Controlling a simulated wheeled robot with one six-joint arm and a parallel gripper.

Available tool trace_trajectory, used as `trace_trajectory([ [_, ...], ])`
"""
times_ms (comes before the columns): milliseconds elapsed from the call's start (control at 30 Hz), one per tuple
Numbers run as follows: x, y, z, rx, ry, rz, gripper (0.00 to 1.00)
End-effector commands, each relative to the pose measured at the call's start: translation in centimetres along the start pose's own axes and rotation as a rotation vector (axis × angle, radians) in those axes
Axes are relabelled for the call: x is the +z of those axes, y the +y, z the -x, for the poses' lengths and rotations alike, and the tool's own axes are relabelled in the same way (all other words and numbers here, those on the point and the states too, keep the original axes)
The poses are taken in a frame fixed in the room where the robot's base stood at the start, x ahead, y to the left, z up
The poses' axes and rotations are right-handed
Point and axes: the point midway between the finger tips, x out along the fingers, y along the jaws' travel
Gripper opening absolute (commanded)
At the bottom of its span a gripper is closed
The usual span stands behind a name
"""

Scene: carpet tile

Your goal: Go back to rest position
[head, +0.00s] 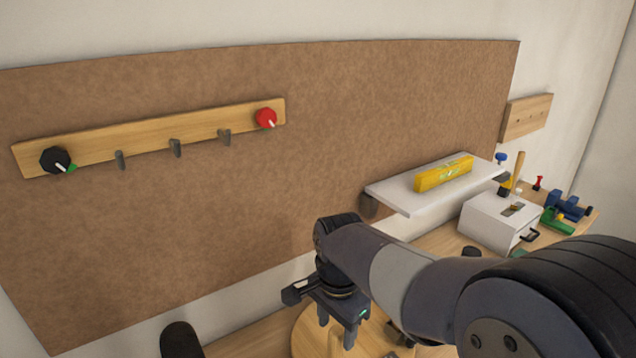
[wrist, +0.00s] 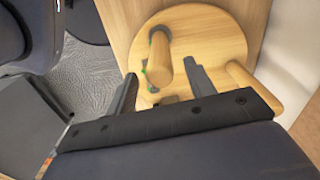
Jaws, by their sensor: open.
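My gripper (head: 324,312) hangs at the bottom middle of the head view, in front of the brown board and over a round wooden piece (head: 303,338). In the wrist view my gripper (wrist: 160,88) has its two dark fingers spread apart with nothing held between them. Beyond the fingers lies the same round wooden piece (wrist: 210,40), with a wooden peg (wrist: 159,60) rising from it near the left finger. I cannot tell whether the fingers touch the wood.
A wooden rail (head: 100,145) with hooks, a black knob (head: 54,159) and a red knob (head: 265,118) is on the brown board (head: 300,180). A white shelf (head: 400,193) bears a yellow level (head: 443,173). A white box (head: 490,222) and small tools stand at right.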

Motion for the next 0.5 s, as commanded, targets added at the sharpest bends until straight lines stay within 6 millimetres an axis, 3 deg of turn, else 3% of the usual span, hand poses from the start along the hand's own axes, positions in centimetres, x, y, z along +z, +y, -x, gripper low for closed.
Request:
trace_trajectory([
  [233,0.0,0.0,5.1,-0.005,0.002,0.000,0.51],
  [500,0.1,0.1,-1.0,0.006,-0.003,0.000,0.51],
])
